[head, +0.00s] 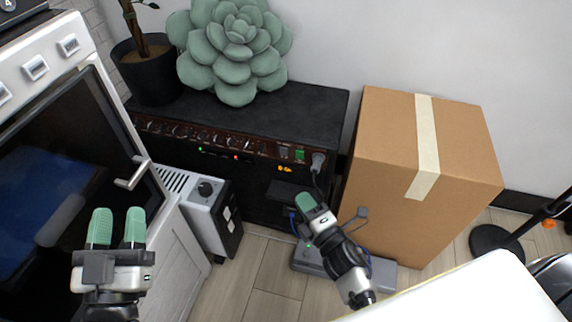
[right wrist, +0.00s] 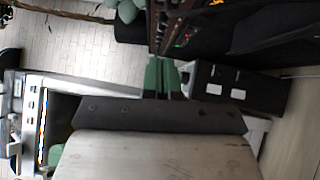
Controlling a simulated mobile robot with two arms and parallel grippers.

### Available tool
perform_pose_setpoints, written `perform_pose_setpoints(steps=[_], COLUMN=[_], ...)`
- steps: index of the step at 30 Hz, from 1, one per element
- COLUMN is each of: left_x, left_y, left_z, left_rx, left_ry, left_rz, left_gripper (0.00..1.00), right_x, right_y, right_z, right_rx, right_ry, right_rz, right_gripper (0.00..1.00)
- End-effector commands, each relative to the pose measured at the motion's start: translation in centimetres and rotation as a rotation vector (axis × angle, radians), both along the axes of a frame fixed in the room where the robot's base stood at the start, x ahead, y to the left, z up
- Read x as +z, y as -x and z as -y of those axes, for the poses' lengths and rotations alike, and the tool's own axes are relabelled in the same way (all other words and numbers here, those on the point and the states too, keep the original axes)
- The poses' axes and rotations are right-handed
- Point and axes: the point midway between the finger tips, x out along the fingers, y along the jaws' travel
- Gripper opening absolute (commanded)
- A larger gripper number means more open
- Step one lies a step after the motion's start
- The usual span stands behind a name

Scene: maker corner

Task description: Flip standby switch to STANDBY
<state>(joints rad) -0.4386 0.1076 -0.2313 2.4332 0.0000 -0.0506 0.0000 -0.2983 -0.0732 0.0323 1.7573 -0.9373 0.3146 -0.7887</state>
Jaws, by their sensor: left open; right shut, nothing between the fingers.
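The black amplifier (head: 262,185) stands on the floor against the wall, with a brown control panel along its upper front edge. At the panel's right end are a dark switch (head: 284,153) and a green-lit switch (head: 300,155); their labels and positions are too small to read. My right gripper (head: 305,201) is shut and empty, in front of the amplifier and below the switches in the picture. In the right wrist view its green fingertips (right wrist: 162,62) show near the amplifier's panel (right wrist: 184,30). My left gripper (head: 117,222) is open and empty at the lower left, away from the amplifier.
A cardboard box (head: 440,170) stands right of the amplifier. A plug and cable (head: 318,162) sit beside the switches. A grey pedal (head: 312,264) lies on the floor. A grey-black unit (head: 212,210) and white oven (head: 90,110) stand left. A succulent plush (head: 236,60) rests on top.

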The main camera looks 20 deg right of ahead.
Motion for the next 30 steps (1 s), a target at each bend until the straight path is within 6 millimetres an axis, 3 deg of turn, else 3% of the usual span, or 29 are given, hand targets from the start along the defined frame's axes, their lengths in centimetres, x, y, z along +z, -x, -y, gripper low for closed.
perform_pose_setpoints(steps=[11,25,30], left_x=[0.1,3.0,3.7], left_y=[0.0,1.9,2.4], left_z=[0.0,0.1,0.1], left_rx=[-0.001,-0.016,-0.020], left_ry=[0.004,0.084,0.102], left_rz=[0.016,0.297,0.360], left_gripper=[0.43,0.43,0.43], right_x=[0.1,0.8,1.1], right_y=[-0.9,-9.9,-11.9], right_z=[-0.2,-1.9,-0.5], right_rx=[0.000,0.000,0.000], right_ry=[-0.003,-0.002,0.000], right_rz=[0.000,0.001,-0.001], right_gripper=[0.00,0.00,0.00])
